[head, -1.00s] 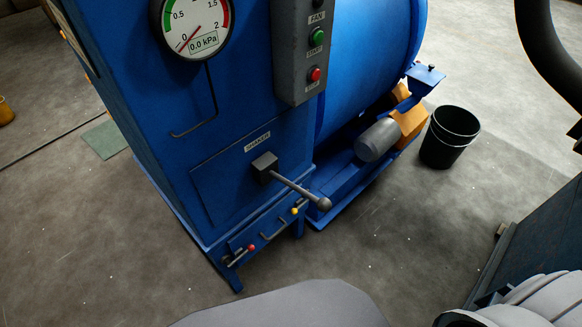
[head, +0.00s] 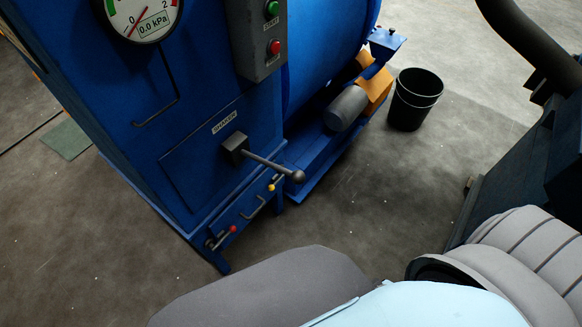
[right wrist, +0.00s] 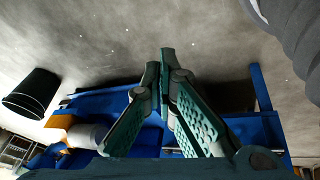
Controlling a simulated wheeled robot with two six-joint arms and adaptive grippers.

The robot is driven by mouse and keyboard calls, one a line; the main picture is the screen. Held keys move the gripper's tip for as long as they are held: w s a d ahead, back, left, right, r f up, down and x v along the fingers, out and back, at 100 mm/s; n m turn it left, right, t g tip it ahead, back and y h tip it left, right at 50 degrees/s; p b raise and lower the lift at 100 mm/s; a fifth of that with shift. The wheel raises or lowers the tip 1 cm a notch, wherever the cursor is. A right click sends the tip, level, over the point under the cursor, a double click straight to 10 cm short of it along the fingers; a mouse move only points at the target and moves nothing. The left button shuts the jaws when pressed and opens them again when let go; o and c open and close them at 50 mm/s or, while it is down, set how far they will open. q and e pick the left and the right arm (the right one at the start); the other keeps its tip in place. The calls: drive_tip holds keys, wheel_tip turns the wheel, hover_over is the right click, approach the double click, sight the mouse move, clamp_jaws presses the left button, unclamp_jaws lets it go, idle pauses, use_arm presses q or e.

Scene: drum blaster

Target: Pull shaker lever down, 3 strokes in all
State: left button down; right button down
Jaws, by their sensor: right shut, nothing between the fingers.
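The shaker lever (head: 268,165) is a grey rod with a round knob (head: 297,176). It sticks out of a square grey block under the SHAKER label (head: 224,122) on the blue cabinet, pointing right and a little down in the head view. No gripper touches it there. My right gripper (right wrist: 160,62) shows only in the right wrist view, its dark green fingers shut together with nothing between them. Behind them are the blue frame and bare floor; I cannot make out the lever in that view. My left gripper is in neither view.
The pressure gauge (head: 140,14) reads 0.0 kPa. A red-tipped handle (head: 222,238) and a yellow-tipped handle (head: 258,205) sit below the lever. A grey motor (head: 345,108) and a black bucket (head: 414,98) stand to the right. The floor before the cabinet's right side is open.

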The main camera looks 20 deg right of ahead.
drive_tip(key=w+d+r+n+t+y+p, duration=0.1)
drive_tip(key=w+d+r+n+t+y, duration=0.2)
drive_tip(key=w+r+t, duration=1.05)
drive_tip(key=w+a+r+n+g+y, duration=0.1)
drive_tip(key=a+r+n+y, duration=0.2)
drive_tip(key=r, duration=0.6)
drive_tip(key=w+a+r+n+g+y, duration=0.1)
drive_tip(key=a+r, duration=0.4)
drive_tip(key=r, duration=0.5)
drive_tip(key=w+a+r+n+g+y+p, duration=0.1)
drive_tip(key=a+r+n+y, duration=0.3)
drive_tip(key=r, duration=0.5)
drive_tip(key=shift+w+a+r+n+g+y, duration=0.15)
drive_tip(key=shift+w+a+n+g+y, duration=0.3)
drive_tip(key=shift+w, duration=0.3)
drive_tip(key=shift+w+d, duration=0.1)
